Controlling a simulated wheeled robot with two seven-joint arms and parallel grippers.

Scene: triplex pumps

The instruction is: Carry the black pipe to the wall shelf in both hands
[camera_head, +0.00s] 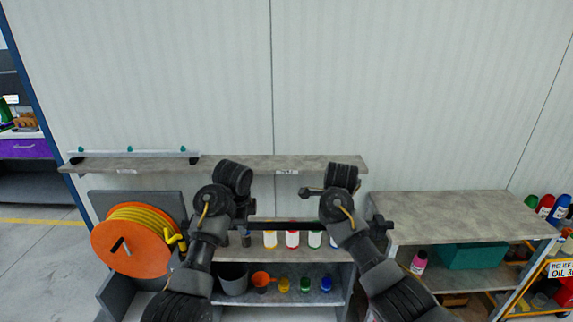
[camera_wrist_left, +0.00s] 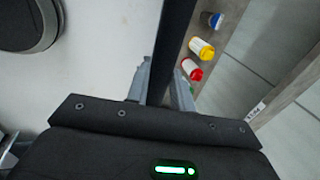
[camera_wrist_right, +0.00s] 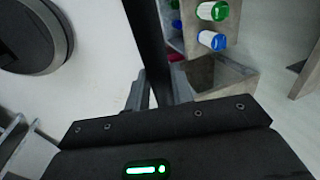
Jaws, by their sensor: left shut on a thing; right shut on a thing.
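The black pipe (camera_head: 285,224) spans level between my two grippers, below the wall shelf (camera_head: 230,163) and in front of the bottle shelf. My left gripper (camera_head: 247,227) is shut on its left part; in the left wrist view the pipe (camera_wrist_left: 174,45) runs up from between the fingers (camera_wrist_left: 165,88). My right gripper (camera_head: 328,222) is shut on its right part; in the right wrist view the pipe (camera_wrist_right: 148,40) also rises from between the fingers (camera_wrist_right: 152,92). The forearms hide parts of the shelf's front edge.
A light rail with green knobs (camera_head: 130,152) lies on the wall shelf's left part; its right part looks bare. Below are several bottles (camera_head: 292,239) and cups (camera_head: 305,284). An orange hose reel (camera_head: 130,245) stands left, a grey bench (camera_head: 455,215) right.

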